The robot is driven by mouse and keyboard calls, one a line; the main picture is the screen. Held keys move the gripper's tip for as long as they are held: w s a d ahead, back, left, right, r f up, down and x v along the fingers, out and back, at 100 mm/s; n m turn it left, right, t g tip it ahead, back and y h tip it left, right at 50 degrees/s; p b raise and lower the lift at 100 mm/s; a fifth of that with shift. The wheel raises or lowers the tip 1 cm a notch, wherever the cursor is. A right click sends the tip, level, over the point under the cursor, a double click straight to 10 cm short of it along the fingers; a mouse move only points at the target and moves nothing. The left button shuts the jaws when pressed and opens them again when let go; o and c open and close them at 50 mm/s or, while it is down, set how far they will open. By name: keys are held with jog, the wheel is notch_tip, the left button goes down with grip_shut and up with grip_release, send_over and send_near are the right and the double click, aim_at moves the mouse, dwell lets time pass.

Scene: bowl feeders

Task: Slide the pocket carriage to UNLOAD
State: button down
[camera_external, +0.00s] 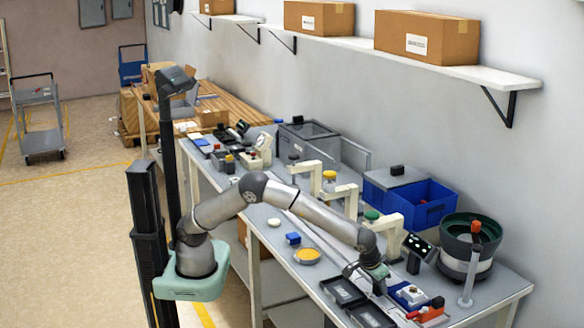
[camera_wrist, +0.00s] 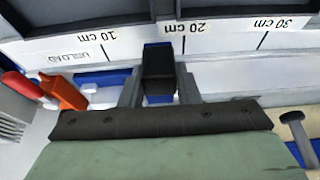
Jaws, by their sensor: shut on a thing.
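My gripper (camera_wrist: 160,84) is shut on an upright dark block (camera_wrist: 158,72), which looks like the handle of the pocket carriage. The rest of the carriage is hidden behind my gripper body. The block stands against a white scale strip (camera_wrist: 225,45), between the 10 cm and 20 cm marks and closer to 20 cm. The UNLOAD label (camera_wrist: 90,54) is on the strip to the left, past the 10 cm mark. In the external view my gripper (camera_external: 366,281) is low over the bench beside the black trays (camera_external: 343,291).
A red and orange part (camera_wrist: 62,90) lies left of my gripper, below the UNLOAD label. A grey post (camera_wrist: 298,128) stands at right. Dark tray walls (camera_wrist: 100,12) rise behind the strip. The bowl feeder (camera_external: 468,248) and a small screen (camera_external: 418,247) stand near on the bench.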

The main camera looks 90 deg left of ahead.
jog(key=c, duration=1.1)
grip_release()
jog(key=v, duration=1.7)
jog(key=shift+r+b, duration=0.2)
jog(key=shift+b, duration=0.2)
jog(key=s+a+m+g+h+p, duration=0.2)
jog(key=s+a, duration=1.4)
jog(key=s+a+f+m, duration=0.1)
jog(key=s+f, duration=0.1)
jog(key=s, duration=0.5)
jog(key=s+a+f+m+g, duration=0.1)
jog(key=s+a+f, duration=0.1)
jog(key=s, duration=0.5)
jog(key=s+a+f+m, duration=0.1)
jog(key=s+a+f, duration=0.1)
jog(key=s, duration=0.5)
jog(key=shift+s+a+f+m+g+p, duration=0.15)
jog(key=shift+f+m+g+p, duration=0.15)
jog(key=shift+f+p, duration=0.05)
